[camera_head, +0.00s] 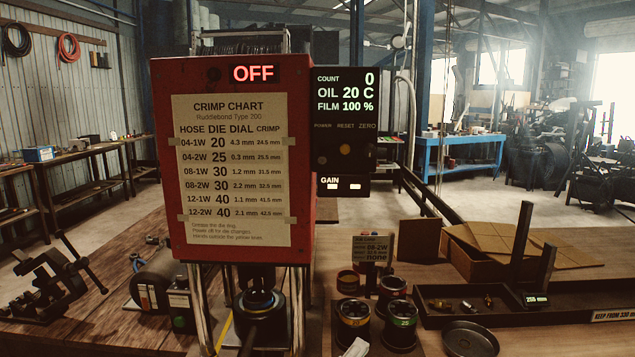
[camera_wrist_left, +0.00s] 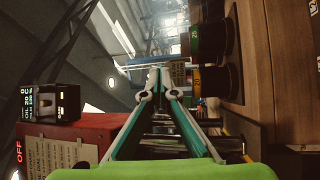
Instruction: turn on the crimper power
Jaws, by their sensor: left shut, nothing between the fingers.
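The red crimper (camera_head: 160,150) stands on the wooden bench, and its top display (camera_head: 253,73) reads OFF in red. A black control panel (camera_head: 343,100) on its right shows COUNT 0, OIL 20 C and FILM 100 %. Its POWER label (camera_head: 322,126) is beside RESET and ZERO; the control below POWER is dark and hard to make out. The panel also shows sideways in the left wrist view (camera_wrist_left: 48,104). My left gripper (camera_wrist_left: 161,74) is shut and empty, apart from the panel. Only its pale tip (camera_head: 356,347) shows low in the head view, below the panel. My right gripper is out of view.
Dark die cups (camera_head: 352,322) stand right of the crimper, with a small card (camera_head: 370,249) behind them. A round dish (camera_head: 470,339) and a black tray (camera_head: 440,318) with small fittings lie farther right. A motor-like unit (camera_head: 160,287) and black vise (camera_head: 50,285) are on the left.

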